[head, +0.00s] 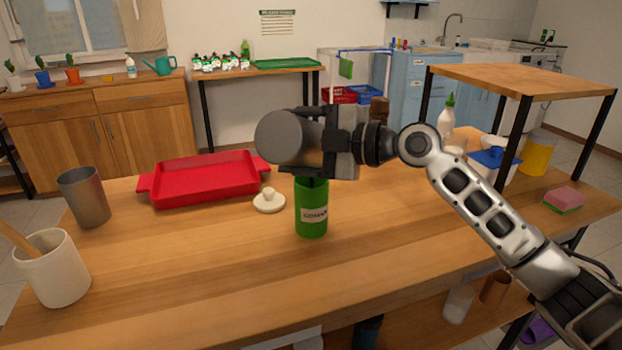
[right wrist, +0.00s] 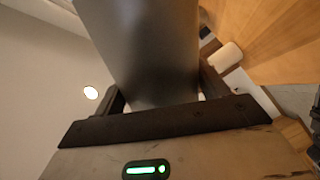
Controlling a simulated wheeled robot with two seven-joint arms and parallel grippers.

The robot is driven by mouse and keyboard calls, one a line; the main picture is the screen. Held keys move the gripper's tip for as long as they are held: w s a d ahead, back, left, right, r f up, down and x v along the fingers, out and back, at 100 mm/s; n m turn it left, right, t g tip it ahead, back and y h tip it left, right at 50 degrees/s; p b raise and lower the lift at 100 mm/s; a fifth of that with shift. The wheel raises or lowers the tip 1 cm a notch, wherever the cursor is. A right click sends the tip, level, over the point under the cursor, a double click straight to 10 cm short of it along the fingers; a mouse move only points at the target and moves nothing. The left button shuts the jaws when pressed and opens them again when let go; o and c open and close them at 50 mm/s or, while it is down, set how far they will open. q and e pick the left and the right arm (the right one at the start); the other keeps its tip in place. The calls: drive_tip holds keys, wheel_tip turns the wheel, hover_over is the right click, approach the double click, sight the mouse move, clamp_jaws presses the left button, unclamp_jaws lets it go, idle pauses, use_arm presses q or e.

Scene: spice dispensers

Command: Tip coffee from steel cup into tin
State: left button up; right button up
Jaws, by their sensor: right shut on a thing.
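My right gripper (head: 328,138) is shut on a grey steel cup (head: 284,138), held on its side above the table. The cup's rounded end points left in the head view; its mouth and contents cannot be made out. The cup also fills the middle of the right wrist view (right wrist: 150,50), between the fingers. A green tin (head: 312,212) with a pale label stands upright on the table below the gripper; its top is hidden behind the gripper. A white knobbed lid (head: 269,203) lies on the table left of the tin. My left gripper is not in view.
A red tray (head: 205,185) lies behind and left of the lid. Another grey metal cup (head: 85,198) and a white crock (head: 55,272) with a wooden handle stand at the left. A raised wooden shelf (head: 525,78) stands at the right. The front middle of the table is clear.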

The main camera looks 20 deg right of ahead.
drive_tip(key=shift+w+d+r+m, duration=0.25)
drive_tip(key=shift+r+m, duration=0.05)
drive_tip(key=shift+m, duration=0.1)
idle(0.4)
